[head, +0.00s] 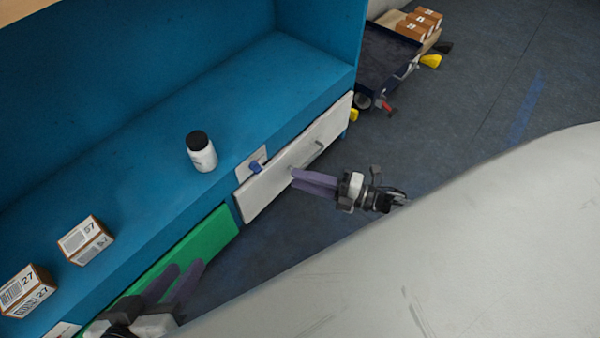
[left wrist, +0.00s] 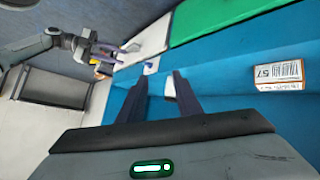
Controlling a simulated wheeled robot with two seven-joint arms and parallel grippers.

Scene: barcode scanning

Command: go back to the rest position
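My left gripper (head: 182,270) is at the lower left of the head view, in front of the green panel (head: 190,248). Its two fingers are apart with nothing held; they also stand apart in the left wrist view (left wrist: 158,82). My right gripper (head: 293,177) is before the white drawer front (head: 285,175), its fingers pointing left. Its fingers look parted and empty, and it also shows at the upper left of the left wrist view (left wrist: 132,53). A white bottle with a black cap (head: 202,153) stands upright on the blue shelf (head: 255,90), clear of both grippers.
Two labelled boxes, one marked 57 (head: 86,241) and one marked 27 (head: 27,291), sit on the shelf's left part. A cart (head: 385,55) with brown boxes stands at the back. The floor (head: 490,100) right of the shelf is open.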

